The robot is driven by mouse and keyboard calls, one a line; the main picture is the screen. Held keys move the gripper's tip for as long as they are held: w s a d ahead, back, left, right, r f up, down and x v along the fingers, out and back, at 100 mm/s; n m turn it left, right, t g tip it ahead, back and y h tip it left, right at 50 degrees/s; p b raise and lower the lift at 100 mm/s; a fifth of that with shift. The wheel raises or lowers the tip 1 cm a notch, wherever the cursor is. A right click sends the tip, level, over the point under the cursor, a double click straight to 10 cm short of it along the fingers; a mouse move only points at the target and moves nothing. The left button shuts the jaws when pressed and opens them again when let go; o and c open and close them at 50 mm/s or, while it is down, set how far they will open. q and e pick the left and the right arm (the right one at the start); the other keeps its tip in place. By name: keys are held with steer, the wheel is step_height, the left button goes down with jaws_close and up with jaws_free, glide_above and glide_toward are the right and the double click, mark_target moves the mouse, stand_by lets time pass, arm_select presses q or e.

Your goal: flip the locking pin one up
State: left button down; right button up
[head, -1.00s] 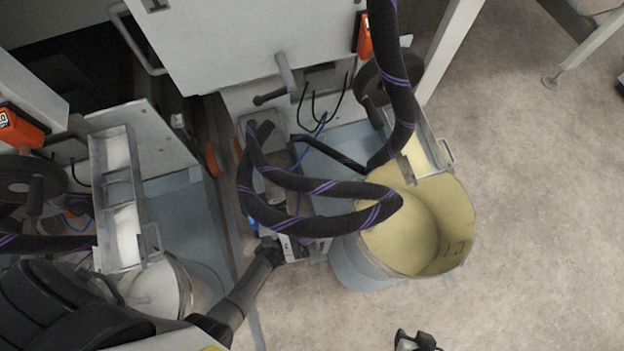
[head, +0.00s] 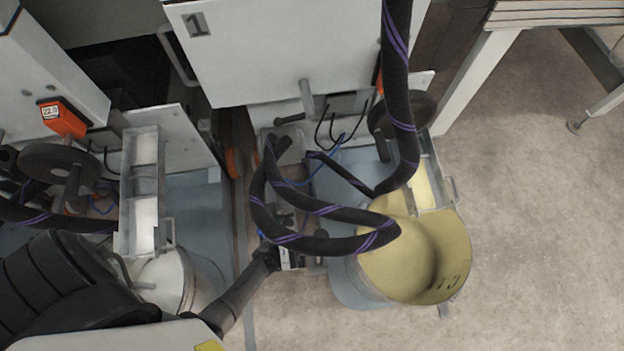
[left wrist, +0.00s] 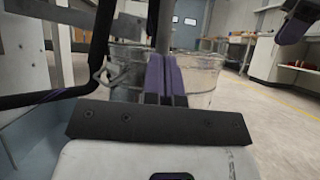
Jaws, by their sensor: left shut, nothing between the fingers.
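I cannot make out locking pin one in either view. The machine panel marked 1 (head: 285,60) stands at the top of the head view. Below it are a grey bar handle (head: 307,92) and a dark round wheel (head: 402,110). My left gripper (head: 312,261) sits below the looped hose, pointing right towards the yellow-lined bucket (head: 440,225). In the left wrist view its dark, purple-edged fingers (left wrist: 165,65) are shut and empty, in front of a grey metal bucket (left wrist: 203,80). My right gripper is not identifiable.
A thick black hose with purple stripes (head: 322,245) loops close to my left gripper and hides parts behind it. A second bucket (head: 165,285) and metal trough (head: 140,190) stand at left. The floor (head: 540,230) at right is clear.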

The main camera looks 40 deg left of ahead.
arm_select(q)
steer(key=shift+w, duration=0.1)
steer(key=w+d+f+b+v, duration=0.1)
steer(key=f+b+v, duration=0.1)
steer(key=v, duration=1.1)
steer(key=shift+b, duration=0.85)
